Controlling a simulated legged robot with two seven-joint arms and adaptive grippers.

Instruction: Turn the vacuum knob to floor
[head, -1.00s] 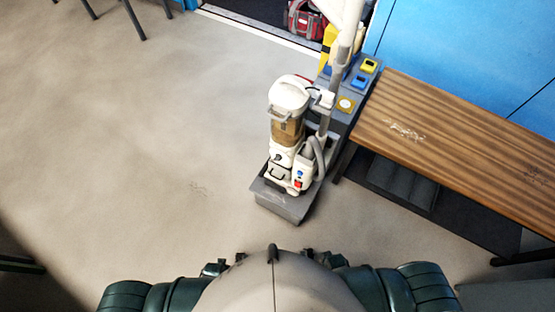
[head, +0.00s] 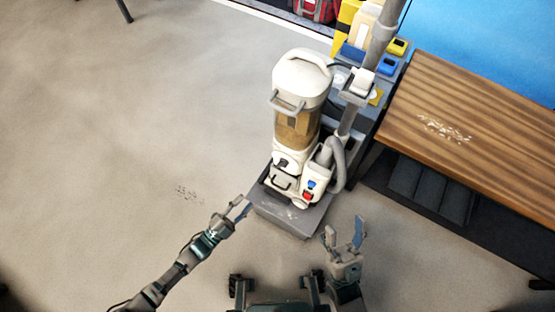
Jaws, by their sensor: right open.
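The upright vacuum (head: 300,80) stands ahead of me, white with a brownish clear canister and a wide grey floor head (head: 290,215). Its low front carries a dark round part (head: 282,163), a blue control (head: 311,184) and a red control (head: 307,197). I cannot tell which of these is the knob, and no labels are readable. My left gripper (head: 242,205) is open and empty at the left front corner of the floor head, and touching or apart is unclear. My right gripper (head: 345,232) is open and empty, in front and to the right of the head.
A wooden bench (head: 470,125) stands at the right, with dark items beneath it. A grey hose (head: 338,165) and pole run up the vacuum's right side. Behind is a grey unit with blue and yellow pieces (head: 388,66). The floor at the left is clear.

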